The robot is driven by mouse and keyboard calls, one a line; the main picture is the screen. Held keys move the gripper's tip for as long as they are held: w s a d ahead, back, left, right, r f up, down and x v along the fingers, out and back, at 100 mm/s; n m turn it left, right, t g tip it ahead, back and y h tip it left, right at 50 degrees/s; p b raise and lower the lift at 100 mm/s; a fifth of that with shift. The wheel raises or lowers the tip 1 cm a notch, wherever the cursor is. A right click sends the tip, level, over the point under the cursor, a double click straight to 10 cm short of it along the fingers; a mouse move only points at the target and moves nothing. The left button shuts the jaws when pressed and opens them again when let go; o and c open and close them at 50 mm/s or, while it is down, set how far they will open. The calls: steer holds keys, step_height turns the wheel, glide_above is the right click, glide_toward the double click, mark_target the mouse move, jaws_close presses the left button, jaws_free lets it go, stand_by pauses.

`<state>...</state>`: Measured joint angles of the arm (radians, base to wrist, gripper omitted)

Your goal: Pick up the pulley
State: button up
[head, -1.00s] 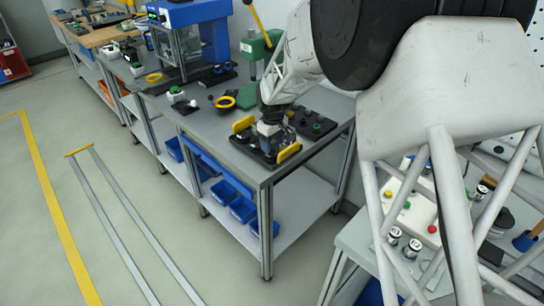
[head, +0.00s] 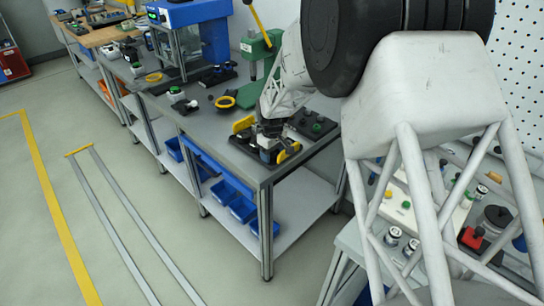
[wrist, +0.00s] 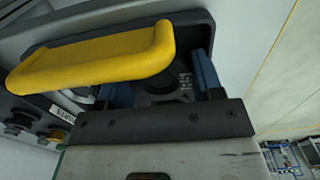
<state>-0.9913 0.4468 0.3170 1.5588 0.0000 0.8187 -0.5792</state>
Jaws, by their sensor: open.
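A black pallet (head: 240,140) with two yellow handles (head: 243,123) lies on the grey workbench; one handle (wrist: 95,60) crosses the wrist view close up. My gripper (head: 271,130) is low over this pallet and hides much of its middle. In the wrist view its blue fingers (wrist: 207,75) stand apart, partly behind the yellow handle. A dark round part with a raised centre (wrist: 182,80) shows between them, beside the right finger. It may be the pulley, but too little shows to be sure. I see nothing gripped.
A second black pallet (head: 312,124) with a green-topped part is just right of my gripper. The floor at left is open.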

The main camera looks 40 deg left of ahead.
mark_target(272, 154)
stand_by(0.4)
steer(key=c, duration=0.6)
steer(key=shift+r, duration=0.2)
steer(key=shift+r, duration=4.85)
